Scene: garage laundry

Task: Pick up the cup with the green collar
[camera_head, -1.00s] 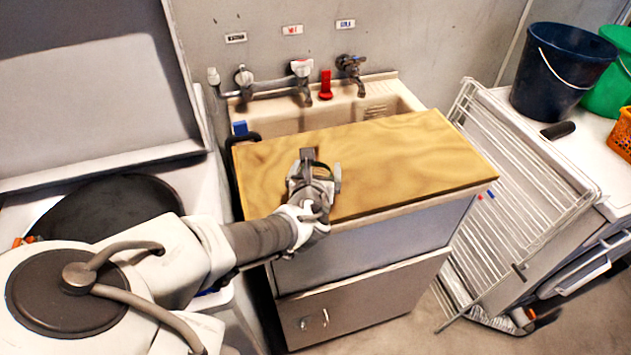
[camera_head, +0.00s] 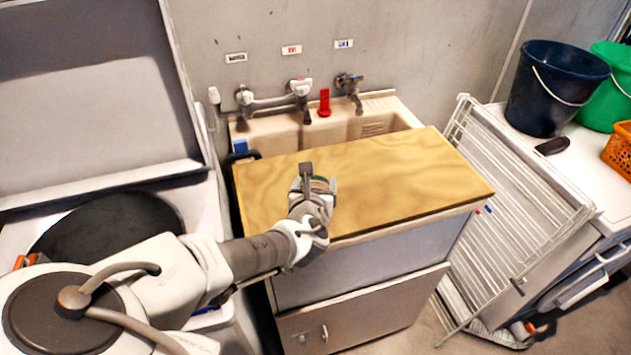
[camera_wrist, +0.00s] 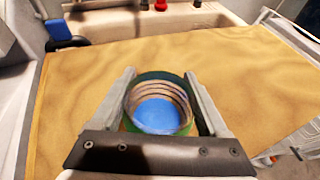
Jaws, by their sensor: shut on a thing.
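The cup with the green collar (camera_wrist: 160,110) sits between the two fingers of my gripper (camera_wrist: 160,78) in the wrist view. I look down into its open mouth and see a green rim, ringed inner walls and a blue bottom. The fingers are shut on its sides. In the head view my gripper (camera_head: 319,178) is over the left part of the wooden board (camera_head: 410,175). Only a small greenish bit of the cup (camera_head: 321,184) shows there. The cup's underside is hidden, so I cannot tell whether it touches the board.
A sink (camera_head: 280,128) with taps and a red object (camera_head: 324,103) lies behind the board. A white drying rack (camera_head: 520,215) leans at the right. A dark blue bucket (camera_head: 550,95), green bucket (camera_head: 607,95) and orange basket (camera_head: 620,150) stand beyond it. The board's right part is clear.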

